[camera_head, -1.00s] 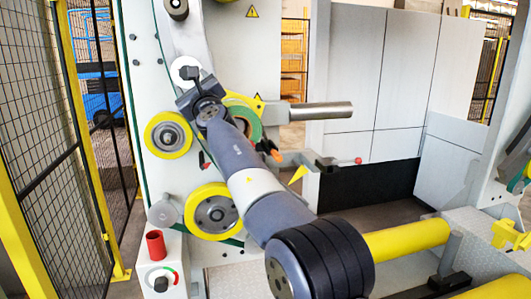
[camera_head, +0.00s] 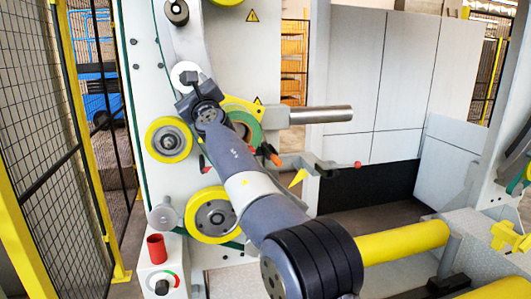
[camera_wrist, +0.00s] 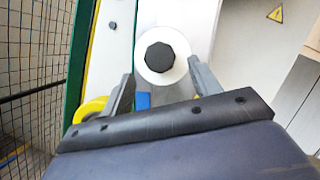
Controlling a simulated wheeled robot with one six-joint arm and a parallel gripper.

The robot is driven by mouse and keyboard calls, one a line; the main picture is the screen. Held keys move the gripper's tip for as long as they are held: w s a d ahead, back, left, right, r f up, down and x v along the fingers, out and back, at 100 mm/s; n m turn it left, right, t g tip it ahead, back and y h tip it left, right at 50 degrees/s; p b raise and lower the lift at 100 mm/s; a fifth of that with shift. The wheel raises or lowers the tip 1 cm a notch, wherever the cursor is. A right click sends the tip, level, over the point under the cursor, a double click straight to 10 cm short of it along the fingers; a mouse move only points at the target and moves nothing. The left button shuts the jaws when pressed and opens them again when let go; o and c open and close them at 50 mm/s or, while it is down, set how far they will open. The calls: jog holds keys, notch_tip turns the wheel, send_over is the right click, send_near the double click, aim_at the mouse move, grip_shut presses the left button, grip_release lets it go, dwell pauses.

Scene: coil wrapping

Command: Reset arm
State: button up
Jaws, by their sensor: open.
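My gripper (camera_wrist: 162,80) is open in the wrist view, with its two grey fingers apart and nothing held between them. Beyond the fingers is a white roll (camera_wrist: 180,70) with a dark centre on the machine's face. In the head view my arm reaches from the lower right up to the machine. My wrist is in front of its rollers, close to a white disc (camera_head: 184,68).
The machine's pale panel (camera_head: 150,80) carries yellow rollers (camera_head: 169,139) and a steel bar (camera_head: 320,115) to the right. A mesh fence (camera_head: 40,120) is at left. A yellow bar (camera_head: 405,241) lies at lower right.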

jog(key=w+m+t+h+p, duration=0.1)
jog(key=m+h, duration=0.1)
jog(key=m, duration=0.2)
jog(key=w+a+r+m+h+p, duration=0.1)
jog(key=m+h+p, duration=0.1)
jog(key=m, duration=0.2)
jog(key=w+a+m+t+h+p, duration=0.1)
jog(key=m+h+p, duration=0.1)
jog(key=m, duration=0.3)
jog(key=shift+w+a+r+t, duration=0.2)
jog(key=shift+w+a+t, duration=0.05)
jog(key=shift+w+t, duration=0.1)
jog(key=shift+d, duration=0.1)
